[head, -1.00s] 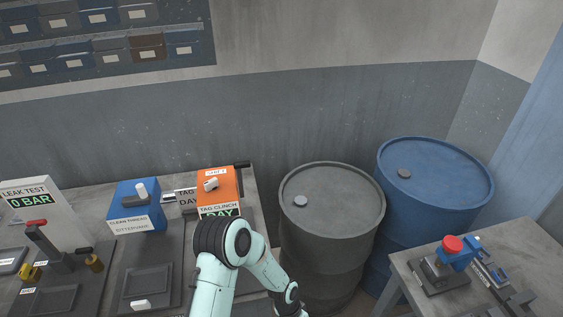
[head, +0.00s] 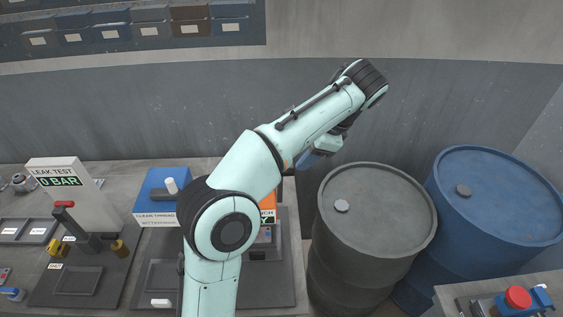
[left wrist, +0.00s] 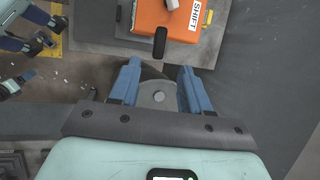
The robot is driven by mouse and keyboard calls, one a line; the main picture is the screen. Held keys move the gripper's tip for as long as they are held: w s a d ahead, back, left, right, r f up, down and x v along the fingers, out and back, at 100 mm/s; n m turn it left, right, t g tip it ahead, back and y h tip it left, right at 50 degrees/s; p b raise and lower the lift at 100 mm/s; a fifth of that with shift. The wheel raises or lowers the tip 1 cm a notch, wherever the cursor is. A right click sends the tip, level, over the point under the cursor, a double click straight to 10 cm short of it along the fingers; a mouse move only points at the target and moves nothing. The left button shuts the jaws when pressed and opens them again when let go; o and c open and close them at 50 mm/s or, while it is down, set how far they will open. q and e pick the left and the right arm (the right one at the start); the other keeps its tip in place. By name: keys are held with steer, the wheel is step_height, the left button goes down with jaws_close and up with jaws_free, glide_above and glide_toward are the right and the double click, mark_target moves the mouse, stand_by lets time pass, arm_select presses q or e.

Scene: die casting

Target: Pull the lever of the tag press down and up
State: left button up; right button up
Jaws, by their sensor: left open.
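The tag press is an orange box (head: 267,207) on the bench, mostly hidden behind my left arm in the head view. In the left wrist view the orange press (left wrist: 167,15) is at the top, with a white "SHIFT" label. Its black lever handle (left wrist: 160,42) sticks out towards my left gripper (left wrist: 158,76). The gripper is open and empty, its two blue fingers spread just short of the handle and apart from it. In the head view the left gripper (head: 309,158) hangs to the right of the press, partly covered by its wrist.
A grey drum (head: 375,215) and a blue drum (head: 500,205) stand right of the bench. A blue box (head: 160,197) and a white leak tester (head: 65,190) stand left of the press. A side table (head: 450,297) with a red-topped device (head: 517,297) is at lower right.

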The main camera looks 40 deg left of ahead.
arm_select(q)
steer(key=b, duration=0.2)
glide_toward(280, 185)
steer(key=x, duration=0.5)
steer(key=a+x, duration=0.1)
steer(key=x, duration=0.1)
steer(key=shift+s+a, duration=0.1)
steer(key=shift+a, duration=0.1)
steer(key=shift+a+f, duration=0.15)
steer(key=shift+f, duration=0.1)
arm_select(e)
steer(key=s+f, duration=0.2)
steer(key=shift+s, duration=0.3)
arm_select(q)
jaws_close()
